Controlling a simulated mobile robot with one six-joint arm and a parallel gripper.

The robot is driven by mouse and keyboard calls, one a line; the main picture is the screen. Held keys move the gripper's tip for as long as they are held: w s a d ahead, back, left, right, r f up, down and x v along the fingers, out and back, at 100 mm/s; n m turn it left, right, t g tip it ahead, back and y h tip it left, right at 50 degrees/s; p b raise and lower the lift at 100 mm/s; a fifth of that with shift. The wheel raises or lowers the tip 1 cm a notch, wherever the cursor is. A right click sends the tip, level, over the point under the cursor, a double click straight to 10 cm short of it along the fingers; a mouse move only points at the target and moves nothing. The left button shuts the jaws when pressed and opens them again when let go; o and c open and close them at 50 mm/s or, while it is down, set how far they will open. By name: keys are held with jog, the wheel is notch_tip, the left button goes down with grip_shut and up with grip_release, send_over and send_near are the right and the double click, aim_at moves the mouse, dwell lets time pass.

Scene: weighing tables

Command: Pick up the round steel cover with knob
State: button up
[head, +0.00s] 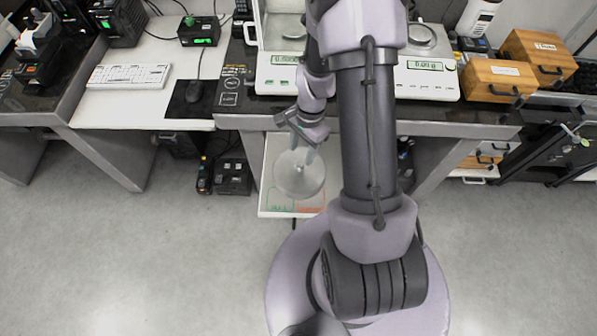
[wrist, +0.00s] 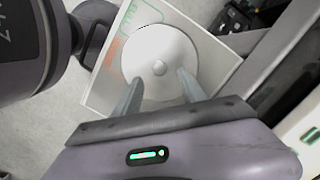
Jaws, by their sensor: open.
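The round steel cover (head: 300,178) is a pale grey disc lying on a white tray-like board below the table's front edge. In the wrist view the cover (wrist: 152,38) shows from above, with a small round knob (wrist: 159,68) at its middle. My gripper (wrist: 159,76) is open, with one finger to each side of the knob in that view. The head view shows my gripper (head: 301,153) pointing down over the cover. I cannot tell how much height is left between the fingertips and the knob.
The white board (head: 266,203) has green and red outlined areas near its front. Two balances, one left (head: 278,80) and one right (head: 428,78), stand on the dark table (head: 470,121) behind. Wooden boxes (head: 497,80) stand at right. Open floor lies at front left.

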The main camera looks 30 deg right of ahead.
aim_at(300, 164)
jog(key=f+b, duration=0.1)
jog(key=f, duration=0.1)
jog(key=f+b, duration=0.1)
jog(key=f, duration=0.1)
jog(key=a+f+b, duration=0.1)
jog(key=f, duration=0.1)
jog(key=shift+s, duration=0.15)
jog(key=shift+r, duration=0.2)
jog(key=shift+c, duration=0.2)
grip_shut()
dwell(0.7)
